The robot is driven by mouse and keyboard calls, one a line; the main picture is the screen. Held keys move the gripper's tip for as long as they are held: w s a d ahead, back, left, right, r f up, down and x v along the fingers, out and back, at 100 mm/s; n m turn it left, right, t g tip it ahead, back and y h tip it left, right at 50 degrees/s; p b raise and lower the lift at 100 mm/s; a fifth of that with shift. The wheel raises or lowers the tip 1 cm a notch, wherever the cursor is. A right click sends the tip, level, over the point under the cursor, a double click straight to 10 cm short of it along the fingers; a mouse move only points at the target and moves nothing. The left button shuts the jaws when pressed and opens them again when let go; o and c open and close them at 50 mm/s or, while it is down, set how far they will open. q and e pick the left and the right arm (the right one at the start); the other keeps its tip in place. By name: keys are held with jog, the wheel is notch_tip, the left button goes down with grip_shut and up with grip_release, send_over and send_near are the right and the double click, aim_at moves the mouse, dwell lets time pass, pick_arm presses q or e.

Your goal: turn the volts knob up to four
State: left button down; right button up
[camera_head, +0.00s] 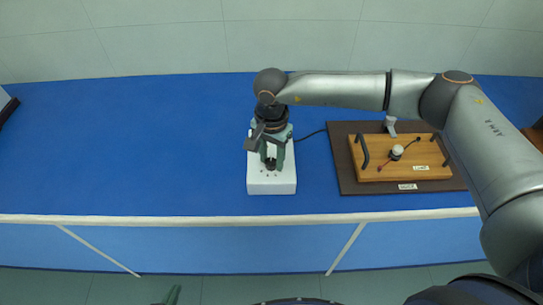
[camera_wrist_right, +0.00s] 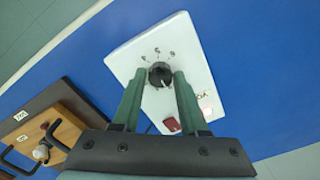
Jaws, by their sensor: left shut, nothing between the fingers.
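The white power box (camera_head: 286,181) stands on the blue bench with a black knob (camera_head: 270,164) on its top. In the right wrist view the knob (camera_wrist_right: 160,75) has a pale pointer line, and small marks are printed around it, too small to read. My right gripper (camera_head: 272,156) points down over the box. In the right wrist view its green fingertips (camera_wrist_right: 160,73) lie on either side of the knob, close to its edges. I cannot tell whether they touch it. Only the tip of my left gripper (camera_head: 173,295) shows at the bottom edge; it is shut and empty, away from the box.
A red part (camera_wrist_right: 172,124) sits on the box. A wooden board (camera_head: 430,164) with black handles and a white knob rests on a dark base (camera_head: 347,180) to the right, beneath my right arm. A black cable (camera_head: 311,134) leads from the box.

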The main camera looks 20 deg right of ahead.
grip_shut()
dwell(0.4)
